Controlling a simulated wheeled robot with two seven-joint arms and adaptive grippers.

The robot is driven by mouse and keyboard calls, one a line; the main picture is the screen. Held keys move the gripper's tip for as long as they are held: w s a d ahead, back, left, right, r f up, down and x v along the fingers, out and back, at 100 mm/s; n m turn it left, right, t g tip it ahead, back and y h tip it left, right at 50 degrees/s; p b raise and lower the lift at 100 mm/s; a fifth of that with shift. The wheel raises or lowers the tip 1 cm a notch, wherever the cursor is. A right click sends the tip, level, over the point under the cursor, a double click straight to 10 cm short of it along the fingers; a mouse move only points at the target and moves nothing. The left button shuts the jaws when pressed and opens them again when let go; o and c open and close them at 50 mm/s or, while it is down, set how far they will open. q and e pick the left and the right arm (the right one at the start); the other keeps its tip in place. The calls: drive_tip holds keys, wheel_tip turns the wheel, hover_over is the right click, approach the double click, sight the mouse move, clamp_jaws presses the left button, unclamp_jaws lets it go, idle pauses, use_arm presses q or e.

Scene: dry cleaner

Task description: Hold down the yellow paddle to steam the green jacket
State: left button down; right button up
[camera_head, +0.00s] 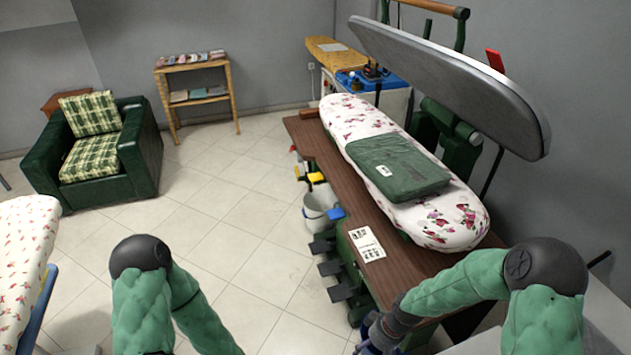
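The green jacket (398,166) lies folded flat on the floral-covered pressing board (450,218), with a small white label on top. The yellow paddle (316,177) sticks out from the left side of the brown press table, above a blue paddle (335,213). The upper press plate (450,85) is raised above the board, apart from the jacket. My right gripper (372,336) is low at the bottom edge, near the table's front end and apart from the yellow paddle; its fingers are unclear. My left arm shows at bottom left, but its gripper is out of view.
A white bucket (319,207) stands below the yellow paddle, and dark foot pedals (335,270) line the table's left side. A white card (367,244) lies on the tabletop. Open tiled floor (220,240) lies left of the table. A green armchair (95,150) is farther back.

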drive_tip(key=s+a+f+m+y, duration=0.1)
drive_tip(key=s+a+f+m, duration=0.4)
drive_tip(key=s+f, duration=0.3)
drive_tip(key=shift+s+a+f+m+t, duration=0.35)
drive_tip(key=shift+s+m, duration=0.25)
drive_tip(key=shift+s, duration=0.45)
